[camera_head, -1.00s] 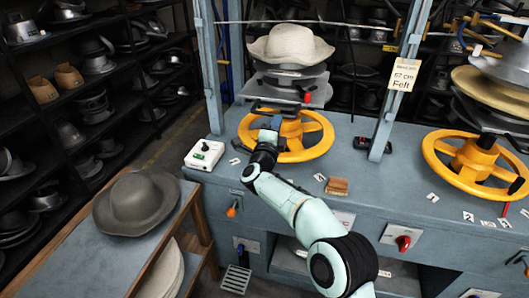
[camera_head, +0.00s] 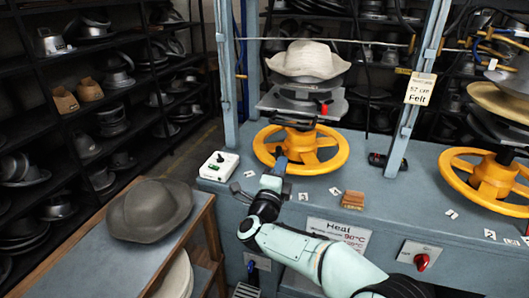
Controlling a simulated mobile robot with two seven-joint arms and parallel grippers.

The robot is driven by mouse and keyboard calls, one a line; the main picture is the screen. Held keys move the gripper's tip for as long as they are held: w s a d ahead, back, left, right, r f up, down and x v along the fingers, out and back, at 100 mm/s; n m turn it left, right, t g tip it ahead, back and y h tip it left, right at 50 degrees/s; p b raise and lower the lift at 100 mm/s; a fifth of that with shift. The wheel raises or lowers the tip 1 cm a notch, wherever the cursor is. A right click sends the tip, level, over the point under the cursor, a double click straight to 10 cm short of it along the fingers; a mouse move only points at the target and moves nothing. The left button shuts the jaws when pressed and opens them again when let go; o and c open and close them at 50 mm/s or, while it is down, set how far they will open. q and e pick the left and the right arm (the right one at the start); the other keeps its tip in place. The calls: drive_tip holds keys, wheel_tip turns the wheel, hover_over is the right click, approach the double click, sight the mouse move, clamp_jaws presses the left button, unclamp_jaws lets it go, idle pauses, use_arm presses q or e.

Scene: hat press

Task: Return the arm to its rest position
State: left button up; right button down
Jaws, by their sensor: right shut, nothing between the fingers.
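My right arm (camera_head: 325,260) comes in from the lower right. Its gripper (camera_head: 268,182) is over the front edge of the blue-grey bench, below and in front of the left yellow handwheel (camera_head: 330,160). The gripper is shut and holds nothing; its fingertips are small and hard to make out. A cream felt hat (camera_head: 306,61) sits on the press (camera_head: 290,103) above that wheel, apart from the gripper. My left gripper is out of view.
A white control box (camera_head: 218,166) stands left of the gripper. A grey hat (camera_head: 150,210) lies on a wooden side table (camera_head: 95,262). A second yellow wheel (camera_head: 492,178) is at right. A blue post (camera_head: 402,125) rises from the bench. Dark shelves line the left.

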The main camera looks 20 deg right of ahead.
wheel_tip(320, 180, down, 24)
drive_tip(key=s+a+n+g+y+p, duration=0.2)
drive_tip(key=n+g+y+p, duration=0.15)
drive_tip(key=n+y, duration=0.55)
drive_tip(key=s+a+f+n+g+y+p, duration=0.1)
drive_tip(key=s+f+n+g, duration=0.15)
drive_tip(key=s+f, duration=0.4)
drive_tip(key=s+a+f+n+g+y+p, duration=0.15)
drive_tip(key=s+f+n, duration=0.25)
drive_tip(key=f, duration=0.5)
drive_tip(key=s+a+f+n+g+y+p, duration=0.1)
drive_tip(key=s+f+g, duration=0.1)
drive_tip(key=s, duration=0.8)
drive_tip(key=s+a+f+n+g+y+p, duration=0.1)
drive_tip(key=s+g, duration=0.4)
drive_tip(key=s, duration=0.6)
drive_tip(key=s+a+f+n+g+y+p, duration=0.1)
drive_tip(key=s+f, duration=0.4)
drive_tip(key=s, duration=0.6)
drive_tip(key=shift+a+n+g, duration=0.7)
drive_tip(key=shift+n+g, duration=0.45)
